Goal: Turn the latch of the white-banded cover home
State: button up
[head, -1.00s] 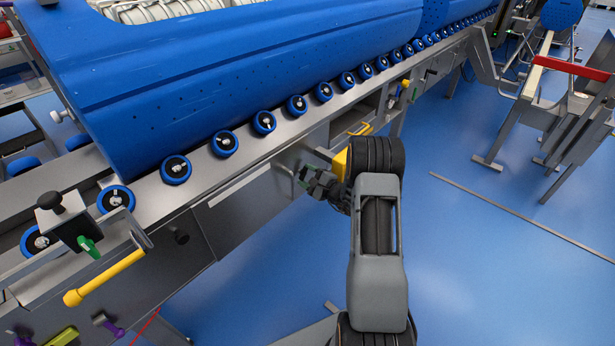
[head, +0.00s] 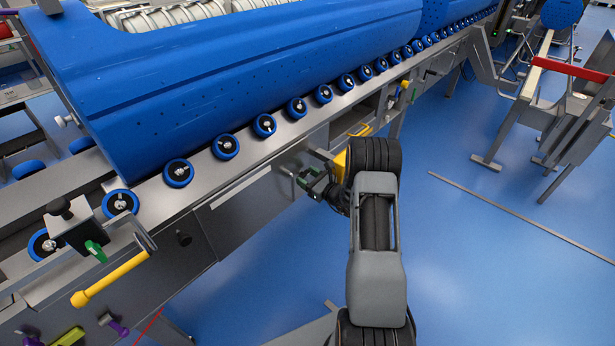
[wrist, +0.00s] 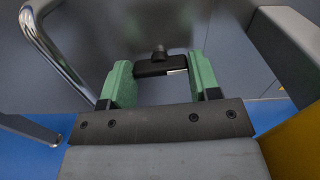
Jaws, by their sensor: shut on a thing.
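My gripper (wrist: 160,76) has two green fingers, shut on a small black latch (wrist: 153,69) with a round stem behind it. A thin pale mark shows at the latch's right end. The latch stands in front of a plain grey panel (wrist: 120,35). In the head view my gripper (head: 311,181) is at the side of the machine, below the roller rail, and the latch is hidden there. A grey cover (head: 248,218) with a white band (head: 240,188) along its top lies left of my gripper. I cannot tell whether the held latch belongs to it.
A bent chrome bar (wrist: 50,50) stands left of my gripper in the wrist view. A yellow block (wrist: 298,142) is at the lower right. A yellow handle (head: 110,280) sticks out at the machine's left end. The blue floor right of my arm is mostly clear.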

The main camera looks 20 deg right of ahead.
jog(key=shift+m, duration=0.7)
jog(key=o, duration=0.9)
jog(key=p+v, duration=0.2)
jog(key=v, duration=1.1)
jog(key=shift+s+d+p, duration=0.1)
jog(key=shift+s+p, duration=0.2)
jog(key=shift+s, duration=0.1)
